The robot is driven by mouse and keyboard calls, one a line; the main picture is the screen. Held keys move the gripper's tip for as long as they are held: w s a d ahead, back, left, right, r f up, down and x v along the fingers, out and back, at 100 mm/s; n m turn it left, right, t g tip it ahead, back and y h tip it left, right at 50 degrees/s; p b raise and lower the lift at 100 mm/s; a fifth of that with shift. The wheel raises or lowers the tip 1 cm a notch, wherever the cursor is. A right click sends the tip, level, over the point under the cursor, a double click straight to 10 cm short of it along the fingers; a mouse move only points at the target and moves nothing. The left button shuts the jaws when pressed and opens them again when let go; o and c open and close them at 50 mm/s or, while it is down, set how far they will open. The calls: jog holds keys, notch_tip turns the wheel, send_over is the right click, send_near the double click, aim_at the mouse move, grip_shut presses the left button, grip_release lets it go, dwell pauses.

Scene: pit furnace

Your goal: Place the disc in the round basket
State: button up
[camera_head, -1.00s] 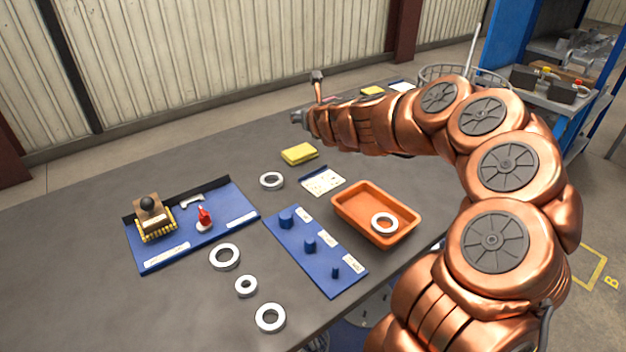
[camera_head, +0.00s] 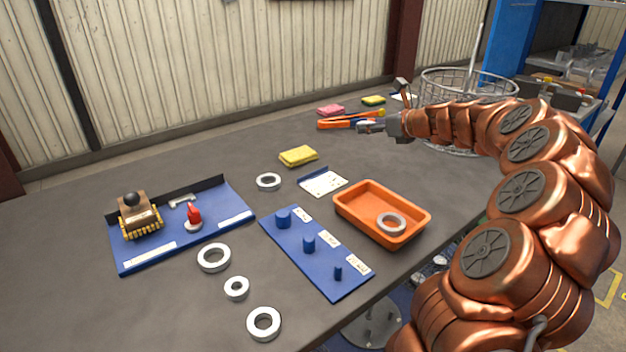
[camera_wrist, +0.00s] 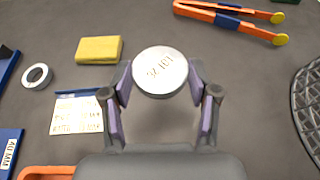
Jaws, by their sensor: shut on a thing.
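My gripper (camera_head: 372,127) is above the far part of the table, left of the round wire basket (camera_head: 468,84). In the wrist view my gripper (camera_wrist: 161,85) is shut on a silver disc (camera_wrist: 160,72) with writing on its face, held between the two fingers. The disc is hard to make out in the head view. The basket's dark mesh also shows at the right edge of the wrist view (camera_wrist: 308,98), apart from the disc. My arm covers part of the basket's lower side in the head view.
Orange-handled tongs (camera_head: 345,122) lie beyond the gripper. A yellow sponge (camera_head: 298,156), a label card (camera_head: 323,182), an orange tray (camera_head: 350,205) with a ring in it, a blue peg board (camera_head: 300,262) and several loose rings lie on the table.

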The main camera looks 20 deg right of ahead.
aim_at(371, 167)
jog(key=shift+s+d+f, duration=0.15)
jog(key=shift+s+d, duration=0.1)
jog(key=shift+f, duration=0.3)
jog(key=shift+f+b, duration=1.1)
jog(key=shift+f, duration=3.5)
jog(key=shift+f, duration=0.1)
jog(key=o, duration=1.6)
jog(key=shift+f, duration=0.1)
